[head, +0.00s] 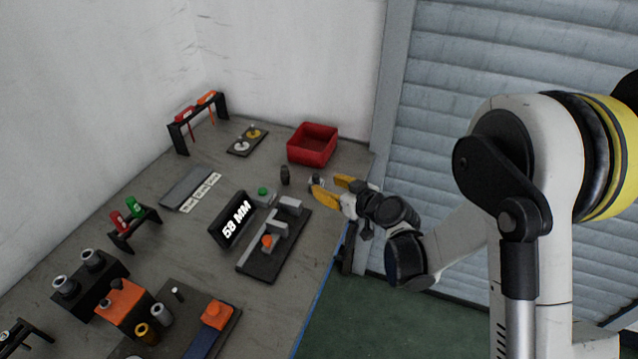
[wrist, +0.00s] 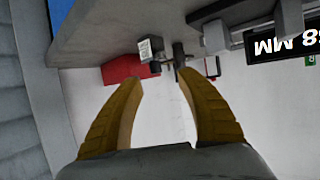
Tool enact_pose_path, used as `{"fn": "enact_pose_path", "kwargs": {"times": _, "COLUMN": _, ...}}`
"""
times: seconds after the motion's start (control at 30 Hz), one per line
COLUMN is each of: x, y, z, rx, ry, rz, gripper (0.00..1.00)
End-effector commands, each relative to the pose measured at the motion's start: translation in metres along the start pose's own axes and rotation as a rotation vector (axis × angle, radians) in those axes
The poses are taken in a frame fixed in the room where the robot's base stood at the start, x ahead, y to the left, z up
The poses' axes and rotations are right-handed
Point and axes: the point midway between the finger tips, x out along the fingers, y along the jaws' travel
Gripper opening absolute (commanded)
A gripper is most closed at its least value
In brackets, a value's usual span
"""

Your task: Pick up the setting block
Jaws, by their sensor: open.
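A small grey block (head: 317,180) stands on the grey bench near its right edge, just beyond my fingertips. I take it to be the setting block. In the wrist view a small block with a white printed label (wrist: 150,48) sits ahead of the fingers and seems to be the same one. My gripper (head: 331,186) is open, its two yellow fingers apart and nothing between them. It also shows open in the wrist view (wrist: 162,77). The block looks apart from the fingers. In the head view a fingertip partly covers its lower part.
A dark small cylinder (head: 285,174) stands left of the block. A red bin (head: 313,144) is behind it. A fixture with grey blocks (head: 263,262) and a "58 MM" display (head: 235,220) stand nearer. A shutter wall (head: 450,100) rises to the right.

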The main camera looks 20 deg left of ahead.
Motion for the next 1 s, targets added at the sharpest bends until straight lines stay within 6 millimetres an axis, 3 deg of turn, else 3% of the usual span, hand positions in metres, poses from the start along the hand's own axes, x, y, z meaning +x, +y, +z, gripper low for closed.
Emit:
{"fn": "enact_pose_path", "kwargs": {"times": 0.43, "x": 0.064, "y": 0.007, "z": -0.003, "rx": 0.0, "ry": -0.001, "rz": -0.001, "gripper": 0.45}}
{"fn": "enact_pose_path", "kwargs": {"times": 0.77, "x": 0.074, "y": 0.008, "z": -0.006, "rx": 0.001, "ry": 0.0, "rz": 0.001, "gripper": 0.45}}
{"fn": "enact_pose_path", "kwargs": {"times": 0.8, "x": 0.074, "y": 0.008, "z": -0.006, "rx": 0.001, "ry": 0.0, "rz": 0.001, "gripper": 0.4}}
{"fn": "enact_pose_path", "kwargs": {"times": 0.93, "x": 0.074, "y": 0.008, "z": -0.006, "rx": 0.001, "ry": 0.0, "rz": 0.001, "gripper": 0.01}}
{"fn": "enact_pose_path", "kwargs": {"times": 1.0, "x": 0.074, "y": 0.008, "z": -0.006, "rx": 0.001, "ry": 0.0, "rz": 0.001, "gripper": 0.0}}
